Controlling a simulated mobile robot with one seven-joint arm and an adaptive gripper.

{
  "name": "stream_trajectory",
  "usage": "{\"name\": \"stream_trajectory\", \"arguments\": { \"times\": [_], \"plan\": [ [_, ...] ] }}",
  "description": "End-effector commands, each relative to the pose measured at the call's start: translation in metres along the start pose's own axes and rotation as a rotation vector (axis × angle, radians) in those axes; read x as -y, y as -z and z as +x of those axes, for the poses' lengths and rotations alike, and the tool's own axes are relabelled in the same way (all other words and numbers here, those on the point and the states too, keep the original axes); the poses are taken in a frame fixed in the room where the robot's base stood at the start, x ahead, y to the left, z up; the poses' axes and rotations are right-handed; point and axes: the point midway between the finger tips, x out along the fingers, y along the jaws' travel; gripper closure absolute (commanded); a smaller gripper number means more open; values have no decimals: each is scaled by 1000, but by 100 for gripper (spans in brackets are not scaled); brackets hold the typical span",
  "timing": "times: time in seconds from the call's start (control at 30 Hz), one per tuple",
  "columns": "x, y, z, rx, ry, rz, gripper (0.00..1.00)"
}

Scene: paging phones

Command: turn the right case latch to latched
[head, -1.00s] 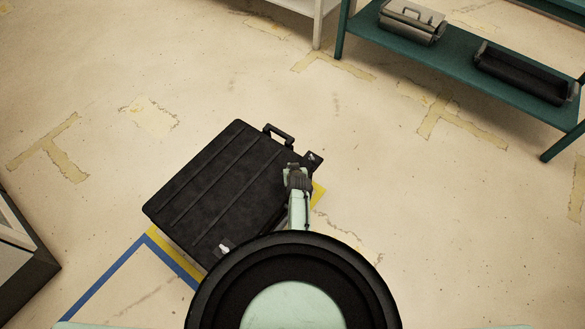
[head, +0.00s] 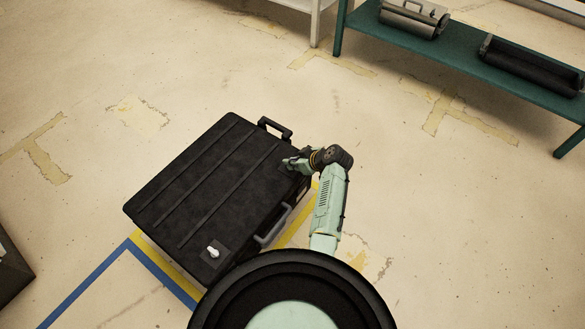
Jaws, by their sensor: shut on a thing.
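The black case (head: 200,170) lies flat on the floor, its lid ribbed and closed. My gripper (head: 288,164) is at the case's right corner, low over the lid edge. It is shut on the right case latch, which my gripper and wrist hide, so its angle cannot be told. The other latch, with a white knob (head: 213,252), shows on a dark plate at the near corner. A grey handle (head: 272,226) stands out from the front side between the two latches.
A black handle (head: 275,128) sticks out at the case's far right side. Blue and yellow tape (head: 165,268) marks the floor beside the case. A green bench (head: 470,65) with metal housings stands at the upper right.

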Motion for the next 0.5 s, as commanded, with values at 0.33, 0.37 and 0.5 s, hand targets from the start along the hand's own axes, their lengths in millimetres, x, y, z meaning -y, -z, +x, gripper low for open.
{"name": "stream_trajectory", "arguments": {
  "times": [0.33,0.37,0.5],
  "plan": [
    [0,-5,2,9,62,-56,100],
    [0,-5,2,9,64,-58,100],
    [1,-5,2,10,67,-60,100]
  ]
}}
